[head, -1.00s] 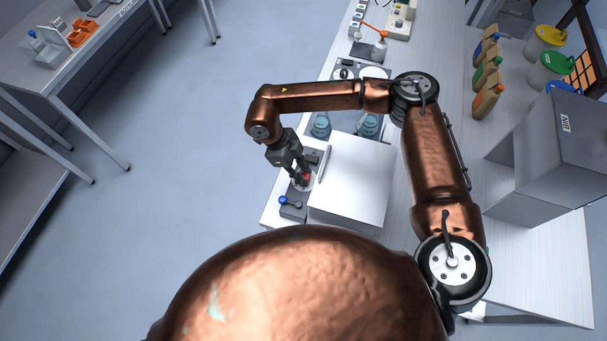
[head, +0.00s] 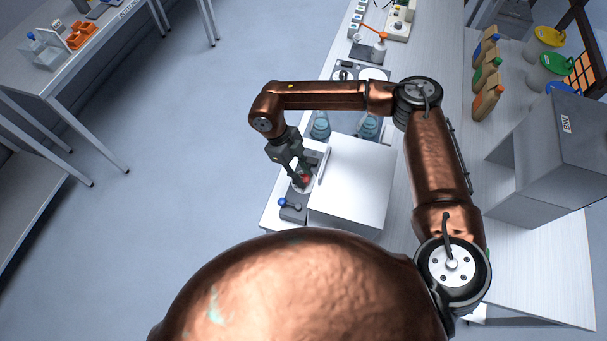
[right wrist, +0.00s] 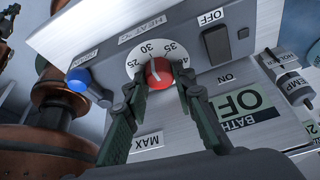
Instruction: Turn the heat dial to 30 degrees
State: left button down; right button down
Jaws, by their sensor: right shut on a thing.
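The heat dial is a red knob (right wrist: 159,73) on a white numbered disc (right wrist: 146,55) marked from 25 up to about 40. A white line on the knob points up and slightly left, close to the 30 mark; the exact reading is hard to tell. My right gripper (right wrist: 163,84) has one finger on each side of the knob and is shut on it. In the head view the right gripper (head: 301,178) reaches down to the red knob (head: 305,180) at the front panel of the white bath (head: 350,185). My left gripper is not in view.
A blue-knobbed lever (right wrist: 79,80) sits left of the dial. A black on/off switch (right wrist: 217,46) sits right of it. Flasks (head: 320,126) stand behind the bath. A grey box (head: 545,140) and several bottles (head: 487,75) stand to the right.

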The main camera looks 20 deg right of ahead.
jog(key=c, duration=1.6)
grip_release()
jog(key=shift+s, duration=0.1)
jog(key=shift+r, duration=0.1)
jog(key=v, duration=1.1)
jog(key=shift+r, duration=0.35)
